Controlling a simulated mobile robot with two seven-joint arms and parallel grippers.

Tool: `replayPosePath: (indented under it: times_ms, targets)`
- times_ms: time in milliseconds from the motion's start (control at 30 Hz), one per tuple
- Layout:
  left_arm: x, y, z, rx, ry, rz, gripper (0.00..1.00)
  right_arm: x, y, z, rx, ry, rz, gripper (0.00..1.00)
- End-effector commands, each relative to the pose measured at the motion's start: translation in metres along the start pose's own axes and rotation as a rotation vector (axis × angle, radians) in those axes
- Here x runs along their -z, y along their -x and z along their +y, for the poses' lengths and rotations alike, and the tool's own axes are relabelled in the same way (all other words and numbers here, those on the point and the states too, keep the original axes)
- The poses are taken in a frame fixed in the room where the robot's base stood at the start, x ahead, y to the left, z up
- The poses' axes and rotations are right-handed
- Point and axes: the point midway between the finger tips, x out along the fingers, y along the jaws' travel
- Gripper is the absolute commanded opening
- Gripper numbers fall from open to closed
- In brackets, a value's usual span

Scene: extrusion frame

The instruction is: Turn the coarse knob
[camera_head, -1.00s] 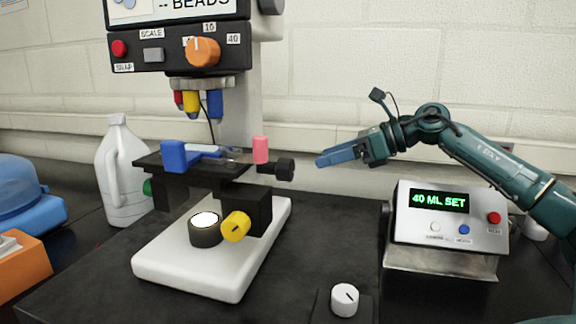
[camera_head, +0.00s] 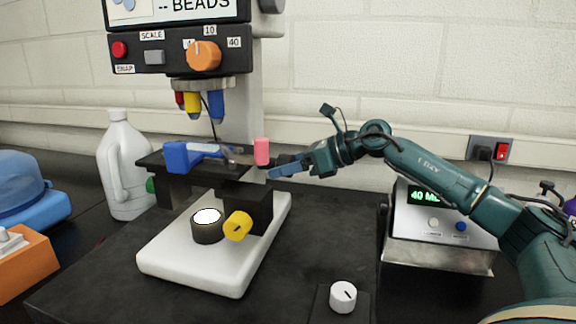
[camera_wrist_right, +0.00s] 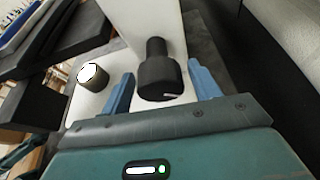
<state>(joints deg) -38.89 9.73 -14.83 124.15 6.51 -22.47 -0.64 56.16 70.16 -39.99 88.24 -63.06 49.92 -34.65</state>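A microscope stands on a white base (camera_head: 165,262). A black knob (camera_wrist_right: 160,76) with a white mark sits between the two blue fingers of my right gripper (camera_wrist_right: 162,84) in the right wrist view, with a gap on each side. In the head view my right gripper (camera_head: 288,167) is at the right of the stage and hides most of the black knob. A yellow knob (camera_head: 238,226) with a dark mark is on the microscope's lower side. No label shows which knob is the coarse one. My left gripper is not in view.
A box with a green display (camera_head: 440,251) stands under my right arm. A white dial (camera_head: 343,296) sits in front; the dark tabletop between is clear.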

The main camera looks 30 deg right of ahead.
Motion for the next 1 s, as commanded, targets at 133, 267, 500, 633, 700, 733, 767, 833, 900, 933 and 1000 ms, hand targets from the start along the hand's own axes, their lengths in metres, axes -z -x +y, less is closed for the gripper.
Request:
replayPosePath:
  times_ms: [133, 267, 500, 633, 700, 733, 767, 833, 900, 933, 1000]
  targets:
    - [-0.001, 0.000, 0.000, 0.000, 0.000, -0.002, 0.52, 0.000, 0.000, 0.000, 0.000, 0.000, 0.000, 0.49]
    - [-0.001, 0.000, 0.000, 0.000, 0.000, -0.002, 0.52, 0.000, 0.000, 0.000, 0.000, 0.000, 0.000, 0.39]
    - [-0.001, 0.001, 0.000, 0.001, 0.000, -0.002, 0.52, 0.000, 0.000, 0.000, -0.001, -0.002, 0.001, 0.23]
    - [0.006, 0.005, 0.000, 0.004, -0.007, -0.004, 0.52, -0.002, 0.000, 0.000, -0.029, -0.068, 0.003, 0.23]
    - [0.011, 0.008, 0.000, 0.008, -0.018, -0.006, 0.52, -0.003, 0.001, 0.000, -0.057, -0.138, 0.002, 0.23]
    - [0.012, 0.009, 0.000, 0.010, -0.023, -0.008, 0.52, -0.002, 0.001, 0.000, -0.069, -0.167, 0.004, 0.23]
    - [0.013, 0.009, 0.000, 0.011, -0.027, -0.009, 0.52, -0.002, 0.000, 0.000, -0.079, -0.191, 0.003, 0.23]
    - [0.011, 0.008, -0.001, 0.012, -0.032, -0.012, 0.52, 0.000, 0.000, 0.000, -0.090, -0.214, 0.003, 0.23]
    - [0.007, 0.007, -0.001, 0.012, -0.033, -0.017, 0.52, 0.001, 0.000, 0.000, -0.089, -0.211, 0.003, 0.23]
    - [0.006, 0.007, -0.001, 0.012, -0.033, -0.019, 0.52, 0.001, 0.000, 0.000, -0.088, -0.210, 0.003, 0.23]
    - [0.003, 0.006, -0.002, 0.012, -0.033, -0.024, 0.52, 0.001, 0.000, 0.000, -0.088, -0.210, 0.002, 0.23]
